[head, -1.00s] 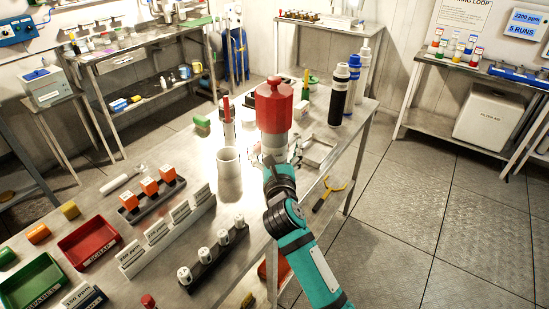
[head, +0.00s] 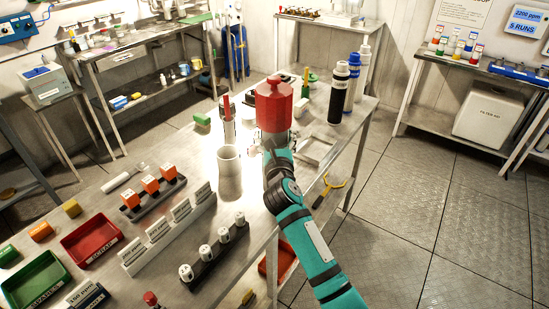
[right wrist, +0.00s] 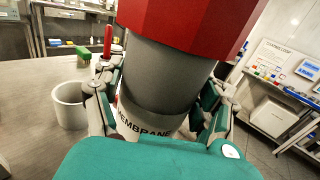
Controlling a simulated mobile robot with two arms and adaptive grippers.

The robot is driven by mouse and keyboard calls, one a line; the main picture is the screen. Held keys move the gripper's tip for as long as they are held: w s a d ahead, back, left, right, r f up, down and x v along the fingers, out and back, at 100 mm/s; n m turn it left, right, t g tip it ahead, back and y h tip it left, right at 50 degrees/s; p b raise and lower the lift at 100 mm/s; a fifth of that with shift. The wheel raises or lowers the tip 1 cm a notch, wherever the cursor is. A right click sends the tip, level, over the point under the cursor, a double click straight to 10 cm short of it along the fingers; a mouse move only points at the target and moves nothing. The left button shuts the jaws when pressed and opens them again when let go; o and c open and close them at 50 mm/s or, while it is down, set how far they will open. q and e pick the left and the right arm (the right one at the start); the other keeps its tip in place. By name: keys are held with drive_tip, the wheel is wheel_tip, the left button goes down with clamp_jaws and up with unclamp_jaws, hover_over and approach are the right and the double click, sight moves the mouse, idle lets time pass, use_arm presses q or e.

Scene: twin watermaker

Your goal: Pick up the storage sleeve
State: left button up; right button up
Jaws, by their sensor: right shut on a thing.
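A grey vessel (right wrist: 165,70) with a big red cap (head: 274,106) stands upright near the back of the steel bench; a white band on it reads "MEMBRANE". My right gripper (right wrist: 158,105) has its fingers closed around the vessel below the cap, one on each side. In the head view the right gripper (head: 275,152) hides most of the vessel's lower part. An open white cylinder (head: 229,168) stands just left of it, apart from the gripper; it also shows in the right wrist view (right wrist: 70,105). No name shows which one is the storage sleeve. My left gripper is out of view.
A red-topped tool (head: 227,108) stands behind the white cylinder. Black, blue and white bottles (head: 339,94) stand at the back right of the bench. A rack with orange blocks (head: 152,200), a white label rack (head: 165,240) and a red tray (head: 90,240) lie to the left.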

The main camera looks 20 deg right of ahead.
drive_tip(key=c, duration=0.9)
drive_tip(key=shift+r, duration=0.15)
drive_tip(key=shift+r, duration=0.1)
